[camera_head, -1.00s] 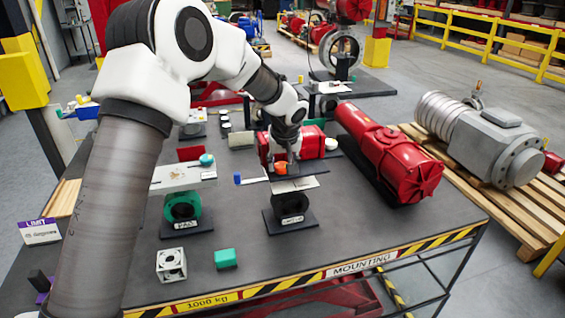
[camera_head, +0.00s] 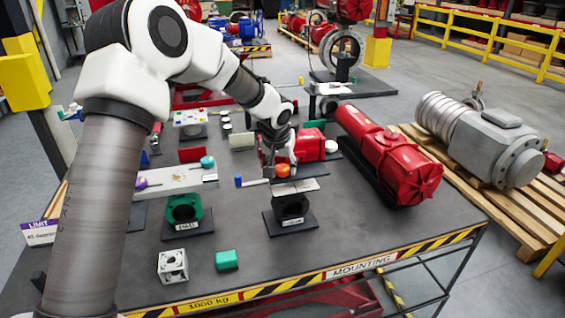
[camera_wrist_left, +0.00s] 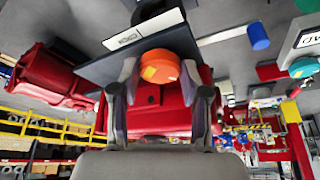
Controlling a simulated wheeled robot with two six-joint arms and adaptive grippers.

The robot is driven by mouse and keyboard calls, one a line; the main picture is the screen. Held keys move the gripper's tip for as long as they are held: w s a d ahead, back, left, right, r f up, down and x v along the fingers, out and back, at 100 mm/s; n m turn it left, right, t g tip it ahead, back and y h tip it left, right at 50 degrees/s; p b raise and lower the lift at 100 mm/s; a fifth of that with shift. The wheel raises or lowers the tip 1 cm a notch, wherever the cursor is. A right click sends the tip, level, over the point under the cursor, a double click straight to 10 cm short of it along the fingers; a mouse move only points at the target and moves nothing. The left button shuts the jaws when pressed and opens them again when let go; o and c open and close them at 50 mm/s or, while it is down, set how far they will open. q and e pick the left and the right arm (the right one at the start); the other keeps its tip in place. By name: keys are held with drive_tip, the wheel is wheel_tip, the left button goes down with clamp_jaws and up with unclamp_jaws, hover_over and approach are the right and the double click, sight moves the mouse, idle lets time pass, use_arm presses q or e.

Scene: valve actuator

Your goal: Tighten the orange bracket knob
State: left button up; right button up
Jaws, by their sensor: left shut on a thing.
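The orange knob (camera_head: 283,171) sits at the bracket on top of a small black valve stand (camera_head: 290,207) in the middle of the table. It also shows in the left wrist view (camera_wrist_left: 159,66), seen upside down. My left gripper (camera_head: 284,165) comes down on the knob from above. In the left wrist view its two fingers (camera_wrist_left: 158,78) stand one on each side of the knob, and it is shut on it. The fingertip contact is partly hidden in the head view. My right gripper is in neither view.
A red actuator (camera_head: 310,146) is close behind the knob, and a blue knob (camera_head: 238,181) is to its left. A green valve (camera_head: 184,208) with a light plate stands further left. A large red cylinder (camera_head: 395,165) lies to the right. The front right tabletop is clear.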

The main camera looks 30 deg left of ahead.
use_arm(q)
drive_tip(key=shift+s+f+m+h+p, duration=0.15)
drive_tip(key=shift+m+h+p, duration=0.15)
drive_tip(key=shift+m+p, duration=0.35)
drive_tip(key=o, duration=1.1)
drive_tip(key=shift+c, duration=0.2)
drive_tip(key=shift+o, duration=0.4)
